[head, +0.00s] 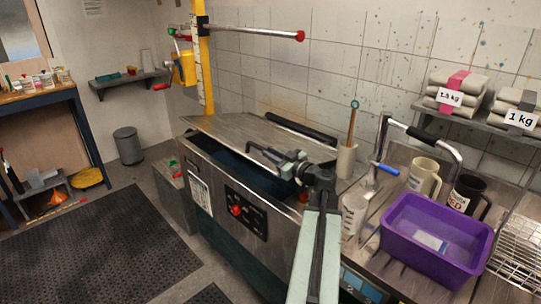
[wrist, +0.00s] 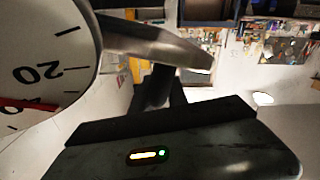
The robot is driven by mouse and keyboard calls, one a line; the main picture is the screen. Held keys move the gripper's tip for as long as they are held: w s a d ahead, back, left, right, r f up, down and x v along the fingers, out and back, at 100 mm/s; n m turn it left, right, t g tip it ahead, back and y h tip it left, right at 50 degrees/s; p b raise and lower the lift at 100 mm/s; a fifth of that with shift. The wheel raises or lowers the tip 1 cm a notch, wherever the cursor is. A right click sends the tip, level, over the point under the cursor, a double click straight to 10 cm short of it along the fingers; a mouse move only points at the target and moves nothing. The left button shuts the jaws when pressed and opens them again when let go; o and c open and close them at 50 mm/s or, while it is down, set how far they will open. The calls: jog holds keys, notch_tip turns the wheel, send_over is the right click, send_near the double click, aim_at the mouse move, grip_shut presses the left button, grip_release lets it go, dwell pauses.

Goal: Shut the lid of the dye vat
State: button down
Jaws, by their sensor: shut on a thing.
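The dye vat (head: 214,187) is a steel tank with a dark front panel and a red knob. Its lid (head: 225,127) is a flat metal panel over the back part. A dark blue gap shows between the lid and the front rim. My gripper (head: 272,156) reaches over this gap from the right. It is shut on a dark bar that looks like the lid's handle; the exact contact is hard to see. In the wrist view, a grey metal bar (wrist: 155,45) is in front of the gripper. A white dial (wrist: 45,65) with a red needle fills the left edge, very close.
A purple tub (head: 437,240), mugs (head: 424,176) and a clear beaker (head: 354,213) stand on the counter at right. A beige pot with a wooden stick (head: 346,158) stands beside the vat. A yellow post (head: 203,75) with a red-tipped bar rises behind. The floor mat at left is clear.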

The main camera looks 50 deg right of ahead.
jog(key=c, duration=1.7)
grip_release()
jog(key=shift+d, duration=0.25)
jog(key=o, duration=0.3)
jog(key=shift+w+d+f, duration=0.1)
jog(key=shift+d+f, duration=0.05)
jog(key=shift+f, duration=0.05)
jog(key=shift+o, duration=0.2)
jog(key=shift+r, duration=0.1)
jog(key=s+a, duration=0.1)
jog(key=s, duration=0.7)
